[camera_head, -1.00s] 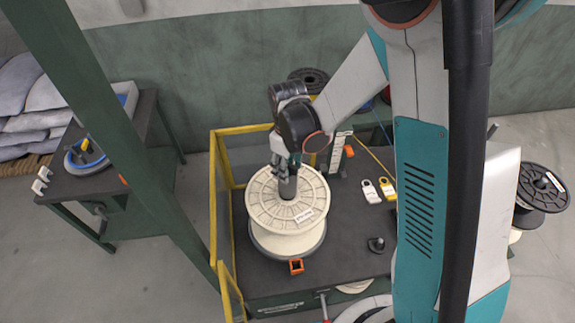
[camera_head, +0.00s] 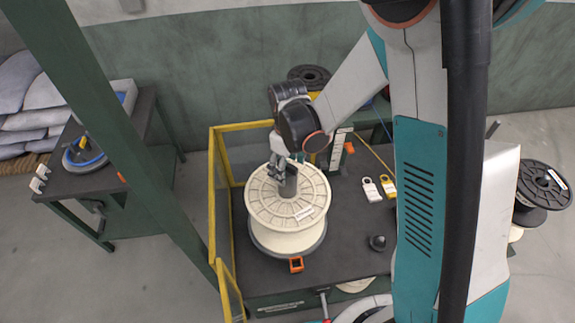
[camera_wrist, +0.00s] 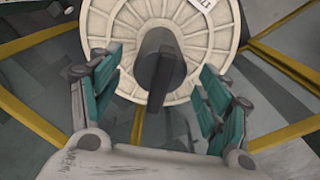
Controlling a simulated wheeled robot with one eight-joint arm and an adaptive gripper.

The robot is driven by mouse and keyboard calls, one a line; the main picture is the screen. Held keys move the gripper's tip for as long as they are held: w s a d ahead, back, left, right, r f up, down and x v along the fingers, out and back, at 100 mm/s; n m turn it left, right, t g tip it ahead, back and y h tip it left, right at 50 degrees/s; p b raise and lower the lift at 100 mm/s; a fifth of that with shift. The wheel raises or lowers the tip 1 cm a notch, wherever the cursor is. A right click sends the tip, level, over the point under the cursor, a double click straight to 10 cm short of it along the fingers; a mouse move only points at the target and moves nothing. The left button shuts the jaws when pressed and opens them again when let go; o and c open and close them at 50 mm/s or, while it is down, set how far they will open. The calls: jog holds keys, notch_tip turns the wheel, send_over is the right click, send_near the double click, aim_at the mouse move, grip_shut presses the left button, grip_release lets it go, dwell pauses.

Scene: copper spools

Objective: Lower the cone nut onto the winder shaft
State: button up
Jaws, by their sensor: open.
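A dark, cone-shaped piece, which looks like the cone nut (camera_head: 377,242), stands on the dark bench top to the right of the spool. The dark winder shaft (camera_head: 289,184) sticks up through the middle of a cream spool (camera_head: 262,203). My gripper (camera_head: 277,172) is at the upper left of the shaft in the head view, above the spool. In the wrist view my gripper (camera_wrist: 162,98) is open, its teal finger pads wide apart. The shaft (camera_wrist: 160,72) shows between them, with a gap on both sides. I see nothing held.
Yellow guard rails (camera_head: 213,190) stand left of and behind the spool. A green post (camera_head: 120,145) crosses the left side. Bare bench top surrounds the cone nut.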

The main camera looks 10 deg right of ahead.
notch_tip(320, 180, up, 12)
dwell(0.6)
dwell(0.6)
jog(key=s+d+f+m+t+b, duration=0.3)
jog(key=s+d+f+m+b, duration=0.1)
jog(key=s+b, duration=0.4)
jog(key=s+d+f+m+t+b, duration=0.4)
jog(key=s+b, duration=0.4)
jog(key=b, duration=0.3)
jog(key=d+m, duration=0.1)
jog(key=d, duration=0.1)
jog(key=shift+s+d+f+b, duration=0.15)
jog(key=shift+d+f+b, duration=0.1)
jog(key=shift+d+b, duration=0.1)
